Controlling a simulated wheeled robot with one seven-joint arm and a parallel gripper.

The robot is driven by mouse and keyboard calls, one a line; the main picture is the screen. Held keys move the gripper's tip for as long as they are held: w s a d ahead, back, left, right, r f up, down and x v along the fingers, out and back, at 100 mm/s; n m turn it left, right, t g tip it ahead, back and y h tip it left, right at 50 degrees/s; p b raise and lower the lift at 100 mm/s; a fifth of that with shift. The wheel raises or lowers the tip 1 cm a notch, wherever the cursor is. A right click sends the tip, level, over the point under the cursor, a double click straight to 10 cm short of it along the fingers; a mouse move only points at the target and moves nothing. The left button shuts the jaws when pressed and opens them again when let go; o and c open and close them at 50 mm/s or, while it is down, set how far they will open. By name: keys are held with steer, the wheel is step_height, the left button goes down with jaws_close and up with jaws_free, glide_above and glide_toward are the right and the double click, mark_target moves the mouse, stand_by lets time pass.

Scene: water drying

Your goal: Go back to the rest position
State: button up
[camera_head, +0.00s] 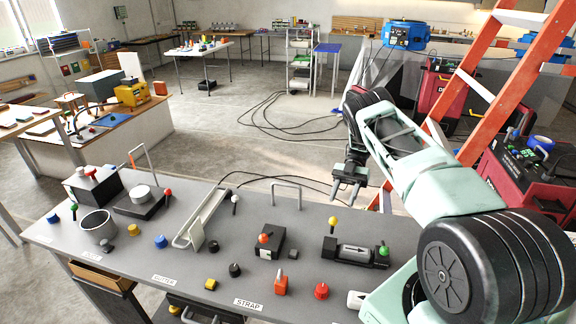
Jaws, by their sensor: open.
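My gripper (347,187) is at the end of my pale green arm, right of the picture's middle. Its two dark fingers are apart and point downward, with nothing seen between them. It appears above or beyond the far edge of the grey workbench (130,262); the exact height is hard to tell. My arm reaches up from the lower right corner, and its large black joint hides the right end of the bench.
An orange ladder (490,95) and red machines (530,180) stand right. Cables (275,125) cross the open floor.

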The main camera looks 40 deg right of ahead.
steer(key=w+a+r+t+b, duration=0.1)
steer(key=w+a+r+t, duration=0.2)
steer(key=w+a, duration=0.25)
steer(key=w+a+r+m+t, duration=0.1)
steer(key=w+a+r+t, duration=0.15)
steer(key=w+a, duration=0.35)
steer(key=w+a+r+t+b, duration=0.1)
steer(key=w+a+r+t, duration=0.1)
steer(key=w+a+t, duration=0.45)
steer(key=w+a+r+m+t+h+b, duration=0.1)
steer(key=w+a+r+m+t+h, duration=0.2)
steer(key=a+r, duration=0.35)
steer(key=w+a+r+m+t+h+b, duration=0.1)
steer(key=w+a+r+m+t+h, duration=0.2)
steer(key=a+r, duration=0.35)
steer(key=s+a+f+m+g+h+b, duration=0.1)
steer(key=s+a+m+g+h, duration=0.15)
steer(key=s+a, duration=0.45)
steer(key=s+a+m+g+h, duration=0.1)
steer(key=s+a+m+g, duration=0.2)
steer(key=s, duration=0.9)
steer(key=s+f+m+g+h, duration=0.1)
steer(key=s+g, duration=0.2)
steer(key=s, duration=1.1)
steer(key=s+f+m+g+h+b, duration=0.1)
steer(key=s+f+g, duration=0.1)
steer(key=s, duration=1.2)
steer(key=shift+s+d+f+g, duration=0.3)
steer(key=shift+d+g, duration=0.05)
steer(key=shift+g, duration=0.1)
